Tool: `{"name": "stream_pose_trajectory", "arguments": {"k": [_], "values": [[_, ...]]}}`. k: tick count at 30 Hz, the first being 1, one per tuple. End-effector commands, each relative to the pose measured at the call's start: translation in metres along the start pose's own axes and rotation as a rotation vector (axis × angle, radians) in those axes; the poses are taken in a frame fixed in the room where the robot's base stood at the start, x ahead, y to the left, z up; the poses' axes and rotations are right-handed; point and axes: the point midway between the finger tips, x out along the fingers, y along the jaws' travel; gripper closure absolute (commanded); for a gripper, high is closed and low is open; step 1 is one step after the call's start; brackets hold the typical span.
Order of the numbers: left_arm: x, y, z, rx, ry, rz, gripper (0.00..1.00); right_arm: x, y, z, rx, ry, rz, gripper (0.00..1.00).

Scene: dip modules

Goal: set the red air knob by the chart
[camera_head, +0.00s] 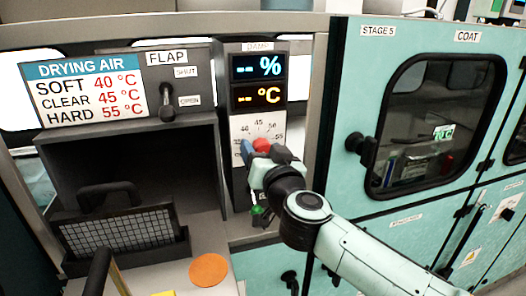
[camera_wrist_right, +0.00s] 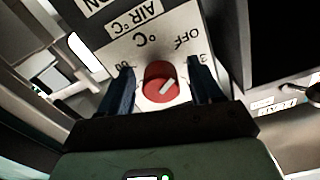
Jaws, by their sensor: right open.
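The red air knob (camera_head: 262,145) sits on a white dial plate below two displays. It also shows in the right wrist view (camera_wrist_right: 158,76), where its white pointer line slants up and right, toward the side with the OFF mark. My right gripper (camera_wrist_right: 163,88) is open, with one dark blue finger on each side of the knob and a visible gap on both sides. In the head view the right gripper (camera_head: 266,152) covers the lower dial. The chart (camera_head: 90,90) reads SOFT 40, CLEAR 45, HARD 55 °C. My left gripper is not in view.
The % and °C displays (camera_head: 258,82) show dashes. A flap lever (camera_head: 167,105) stands left of the dial, above a dark open bay. A mesh basket (camera_head: 118,235) with a handle and an orange disc (camera_head: 208,270) are below. A teal cabinet door (camera_head: 345,100) with a black knob is at right.

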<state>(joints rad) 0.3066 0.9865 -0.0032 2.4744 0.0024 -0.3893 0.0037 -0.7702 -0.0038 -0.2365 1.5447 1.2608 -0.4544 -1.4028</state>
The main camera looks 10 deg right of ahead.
Motion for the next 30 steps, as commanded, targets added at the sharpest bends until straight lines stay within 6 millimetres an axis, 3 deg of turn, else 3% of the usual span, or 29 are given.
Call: {"name": "stream_pose_trajectory", "arguments": {"k": [1, 6, 20, 30], "values": [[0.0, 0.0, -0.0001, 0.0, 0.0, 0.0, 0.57, -0.0001, 0.0001, 0.0, 0.0, 0.0, 0.0, 0.35], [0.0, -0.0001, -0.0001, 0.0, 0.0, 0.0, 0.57, -0.0003, 0.0, 0.0, 0.0, 0.0, 0.0, 0.89], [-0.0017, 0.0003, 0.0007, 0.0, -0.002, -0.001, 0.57, -0.0003, -0.0002, 0.0009, 0.041, -0.003, 0.0, 0.9], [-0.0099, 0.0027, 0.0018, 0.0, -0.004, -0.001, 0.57, 0.0, -0.0007, 0.0011, 0.268, -0.005, 0.002, 0.9]]}}
